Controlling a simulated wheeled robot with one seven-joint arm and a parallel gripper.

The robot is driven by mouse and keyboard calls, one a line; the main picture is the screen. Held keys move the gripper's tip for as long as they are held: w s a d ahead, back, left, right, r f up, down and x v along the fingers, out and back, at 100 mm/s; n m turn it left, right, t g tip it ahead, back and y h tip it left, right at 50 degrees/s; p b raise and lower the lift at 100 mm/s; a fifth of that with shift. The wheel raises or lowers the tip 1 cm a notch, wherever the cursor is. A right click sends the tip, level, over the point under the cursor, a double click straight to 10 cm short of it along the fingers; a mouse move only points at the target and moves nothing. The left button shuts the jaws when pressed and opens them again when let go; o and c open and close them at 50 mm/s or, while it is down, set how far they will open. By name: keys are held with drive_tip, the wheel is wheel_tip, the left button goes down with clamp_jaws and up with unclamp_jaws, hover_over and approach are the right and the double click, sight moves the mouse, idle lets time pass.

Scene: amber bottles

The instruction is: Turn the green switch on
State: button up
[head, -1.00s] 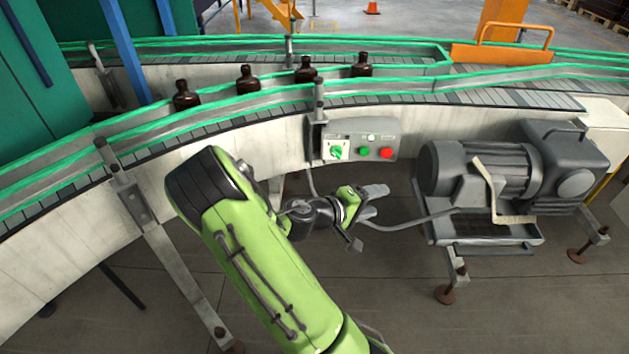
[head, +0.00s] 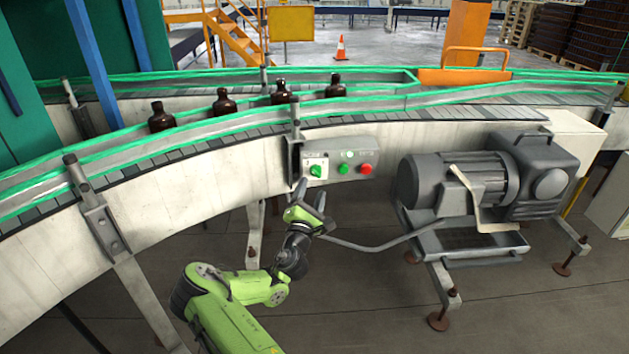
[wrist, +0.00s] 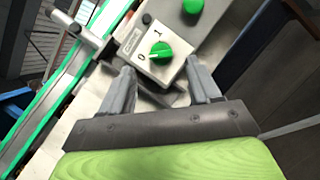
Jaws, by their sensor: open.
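The green switch (head: 316,171) is a round knob on a white plate at the left of the grey control box (head: 340,163), on the conveyor's side. In the wrist view the green switch (wrist: 161,51) sits beyond and between my fingertips, with "0" and "1" marked beside it. Its ridge points toward the "0" side. My gripper (head: 310,193) is open and empty, just below the box in the head view. In the wrist view my gripper's two grey fingers (wrist: 162,82) are apart and do not touch the switch.
A green button (head: 343,168) and a red button (head: 366,169) are to the right of the switch. A grey motor (head: 470,183) on a stand is right of the box. Several amber bottles (head: 224,101) stand on the conveyor (head: 200,150). A cable runs below the box.

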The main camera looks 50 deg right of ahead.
sight(316, 175)
drive_tip(key=x, duration=0.5)
drive_tip(key=shift+w+d, duration=0.1)
drive_tip(key=shift+d, duration=0.1)
drive_tip(key=shift+c, duration=0.2)
drive_tip(key=c, duration=1)
